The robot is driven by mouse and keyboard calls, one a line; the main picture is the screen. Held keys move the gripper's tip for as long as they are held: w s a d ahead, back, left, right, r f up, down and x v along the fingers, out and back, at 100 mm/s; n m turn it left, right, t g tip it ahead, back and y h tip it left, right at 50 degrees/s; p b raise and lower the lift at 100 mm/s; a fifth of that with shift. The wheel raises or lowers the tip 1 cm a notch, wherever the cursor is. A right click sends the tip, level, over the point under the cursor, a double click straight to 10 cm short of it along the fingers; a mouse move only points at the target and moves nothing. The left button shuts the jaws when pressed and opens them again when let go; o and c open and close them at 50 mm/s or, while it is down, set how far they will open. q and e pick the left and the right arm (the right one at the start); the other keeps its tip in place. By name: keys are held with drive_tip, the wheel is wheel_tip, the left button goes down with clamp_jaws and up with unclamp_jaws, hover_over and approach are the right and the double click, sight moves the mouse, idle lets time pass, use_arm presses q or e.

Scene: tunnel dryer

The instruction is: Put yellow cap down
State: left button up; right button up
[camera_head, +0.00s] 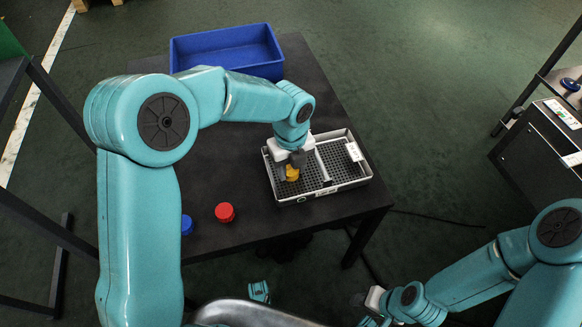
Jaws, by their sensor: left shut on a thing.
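The yellow cap (292,174) is held between the fingers of my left gripper (291,170), which is shut on it. My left gripper points down over the left part of a grey perforated tray (322,196). I cannot tell whether the cap touches the tray floor. The tray has a divider across its middle and lies on the dark table (236,178). My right gripper (367,312) is low at the bottom of the view, away from the table; its fingers are too small and partly hidden to judge.
A red cap (225,212) and a blue cap (186,224), partly hidden by my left arm, lie on the table's front left. A blue bin (228,47) stands at the back. The tray's right compartment looks empty. A dark cabinet (540,150) stands off to the right.

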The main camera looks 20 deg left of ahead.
sight(291, 171)
use_arm(q)
drive_tip(key=shift+f, duration=0.2)
drive_tip(key=o, duration=1)
wheel_tip(291, 171, up, 12)
drive_tip(key=p, duration=0.3)
drive_tip(key=shift+r+p, duration=0.2)
drive_tip(key=shift+p, duration=0.15)
drive_tip(key=shift+s, duration=0.1)
